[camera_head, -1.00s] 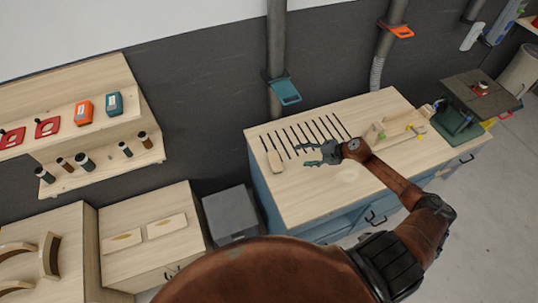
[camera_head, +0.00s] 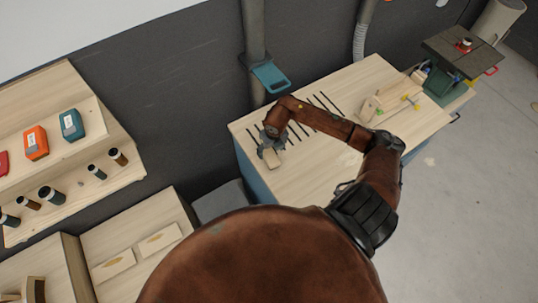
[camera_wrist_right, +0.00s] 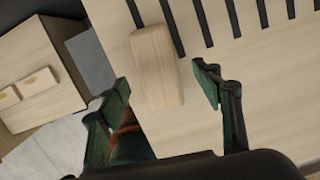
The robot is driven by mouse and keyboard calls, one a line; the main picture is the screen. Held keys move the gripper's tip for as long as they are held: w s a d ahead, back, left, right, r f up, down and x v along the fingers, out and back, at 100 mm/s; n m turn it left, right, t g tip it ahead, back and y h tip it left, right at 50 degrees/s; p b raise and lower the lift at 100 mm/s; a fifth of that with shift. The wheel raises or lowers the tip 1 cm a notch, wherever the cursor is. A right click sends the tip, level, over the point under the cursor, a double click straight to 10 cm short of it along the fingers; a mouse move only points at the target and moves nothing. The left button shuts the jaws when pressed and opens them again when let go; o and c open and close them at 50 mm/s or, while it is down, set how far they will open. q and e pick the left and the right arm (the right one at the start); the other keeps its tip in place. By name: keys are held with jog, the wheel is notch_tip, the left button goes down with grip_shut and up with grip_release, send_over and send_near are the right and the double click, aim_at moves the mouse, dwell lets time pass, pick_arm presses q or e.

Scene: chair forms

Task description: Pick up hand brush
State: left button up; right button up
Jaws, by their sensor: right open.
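The hand brush (camera_head: 271,158) appears as a pale wooden block with rounded edges, lying near the left end of the workbench top; bristles do not show. In the right wrist view the brush (camera_wrist_right: 156,62) lies ahead of and between the two green fingers. My right gripper (camera_head: 272,143) is at the brush in the head view, partly covering it. In the wrist view the right gripper (camera_wrist_right: 160,80) is open, with a finger to each side of the block and a visible gap on the right. My left gripper is not in view.
The workbench (camera_head: 305,180) has several dark slots behind the brush. Wooden parts with coloured clamps (camera_head: 390,100) stand at its right. A teal bracket (camera_head: 269,75) hangs on a duct behind. A shelf (camera_head: 110,170) with bottles is at left.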

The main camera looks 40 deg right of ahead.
aim_at(270, 153)
jog(key=shift+w+f+p, duration=0.15)
jog(key=shift+f+p, duration=0.1)
jog(key=shift+f, duration=0.75)
jog(key=shift+w+f+p, duration=0.15)
jog(key=shift+f+p, duration=0.05)
jog(key=shift+f, duration=0.75)
jog(key=c, duration=1.3)
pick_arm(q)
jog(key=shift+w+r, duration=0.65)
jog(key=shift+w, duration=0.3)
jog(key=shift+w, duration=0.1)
pick_arm(e)
jog(key=shift+r, duration=0.1)
